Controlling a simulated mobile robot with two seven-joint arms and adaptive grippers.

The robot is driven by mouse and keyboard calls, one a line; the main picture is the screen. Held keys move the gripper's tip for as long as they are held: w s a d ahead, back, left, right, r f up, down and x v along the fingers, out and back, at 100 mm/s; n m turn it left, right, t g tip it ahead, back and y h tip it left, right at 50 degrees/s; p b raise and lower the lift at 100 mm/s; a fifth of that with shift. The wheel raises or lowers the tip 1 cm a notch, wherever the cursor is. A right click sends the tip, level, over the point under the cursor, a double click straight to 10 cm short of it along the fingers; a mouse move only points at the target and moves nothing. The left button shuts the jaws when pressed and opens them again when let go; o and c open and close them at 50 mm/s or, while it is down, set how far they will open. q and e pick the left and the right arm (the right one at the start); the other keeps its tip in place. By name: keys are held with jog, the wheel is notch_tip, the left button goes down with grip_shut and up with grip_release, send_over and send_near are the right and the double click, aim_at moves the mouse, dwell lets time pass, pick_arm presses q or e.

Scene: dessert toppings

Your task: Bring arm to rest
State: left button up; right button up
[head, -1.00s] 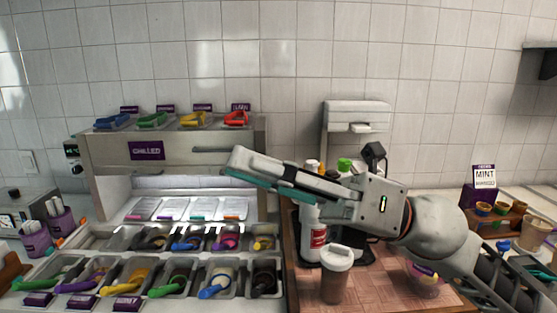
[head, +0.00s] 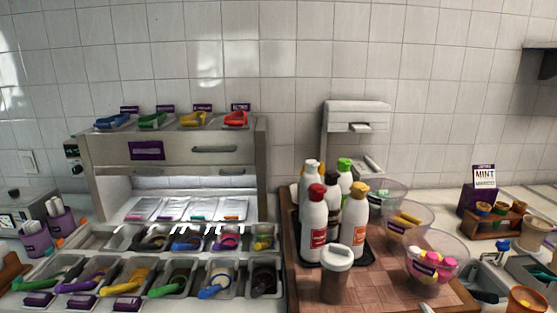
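Neither of my grippers shows in the head view now, and no arm stands over the counter. A tiny pale shape (head: 428,308) sits at the bottom edge; I cannot tell what it is. The chiller (head: 170,158) stands at the left with coloured scoops on its top. Rows of topping bins (head: 150,275) with coloured scoops lie in front of it. A wooden board (head: 390,285) at the right of the bins carries several sauce bottles (head: 313,228) on a black tray and a lidded cup (head: 336,272).
Clear bowls stand on the board's right side, one with pink and yellow pieces (head: 436,263). A mint sign (head: 485,177) and a wooden holder with small cups (head: 492,218) stand at the right. A grey dispenser (head: 357,130) stands behind the bottles.

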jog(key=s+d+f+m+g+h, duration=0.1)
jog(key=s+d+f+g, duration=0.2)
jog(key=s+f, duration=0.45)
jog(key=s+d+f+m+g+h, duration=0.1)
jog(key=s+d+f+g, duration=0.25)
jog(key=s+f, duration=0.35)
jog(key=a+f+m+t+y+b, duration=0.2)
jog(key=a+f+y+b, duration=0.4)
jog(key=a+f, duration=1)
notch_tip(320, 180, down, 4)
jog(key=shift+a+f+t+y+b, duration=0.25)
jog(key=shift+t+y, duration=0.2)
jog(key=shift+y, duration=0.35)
